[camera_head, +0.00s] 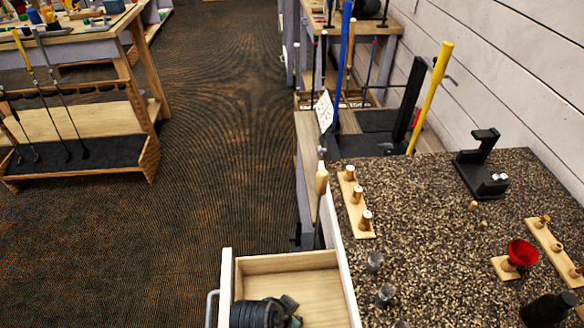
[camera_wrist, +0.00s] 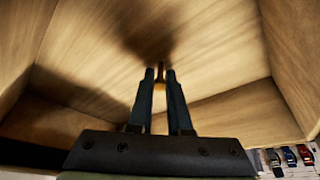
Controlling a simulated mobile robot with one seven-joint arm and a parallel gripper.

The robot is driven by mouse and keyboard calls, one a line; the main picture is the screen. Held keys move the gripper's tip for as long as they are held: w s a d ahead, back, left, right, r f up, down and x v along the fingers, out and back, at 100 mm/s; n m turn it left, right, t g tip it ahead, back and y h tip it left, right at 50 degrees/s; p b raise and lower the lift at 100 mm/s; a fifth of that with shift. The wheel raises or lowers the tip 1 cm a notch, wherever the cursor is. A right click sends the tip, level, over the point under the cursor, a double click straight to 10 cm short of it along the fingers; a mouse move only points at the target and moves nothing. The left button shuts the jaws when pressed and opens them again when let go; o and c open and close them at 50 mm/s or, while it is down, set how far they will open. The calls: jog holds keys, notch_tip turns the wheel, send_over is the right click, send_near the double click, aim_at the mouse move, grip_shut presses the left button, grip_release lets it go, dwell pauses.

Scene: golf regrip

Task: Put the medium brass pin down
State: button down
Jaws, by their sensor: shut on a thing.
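In the wrist view, my gripper (camera_wrist: 160,76) points down into an open wooden drawer. Its two dark fingers are close together, shut on a small brass pin (camera_wrist: 160,85). Most of the pin is hidden between the fingers, and I cannot tell whether it touches the drawer floor. In the head view, the drawer (camera_head: 290,264) is pulled out at the bottom centre, with pale wooden walls and a bare floor to the right. My dark wrist is at its lower left there, and it hides the fingertips and the pin.
The speckled counter (camera_head: 430,235) right of the drawer bears a wooden strip (camera_head: 353,202) with several pegs, small glasses (camera_head: 375,261), a red funnel (camera_head: 522,253), a black stand (camera_head: 480,165) and a dark bottle (camera_head: 548,309).

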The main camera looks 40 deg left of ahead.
jog(key=c, duration=0.8)
grip_release()
jog(key=shift+f, duration=0.1)
jog(key=shift+c, duration=0.2)
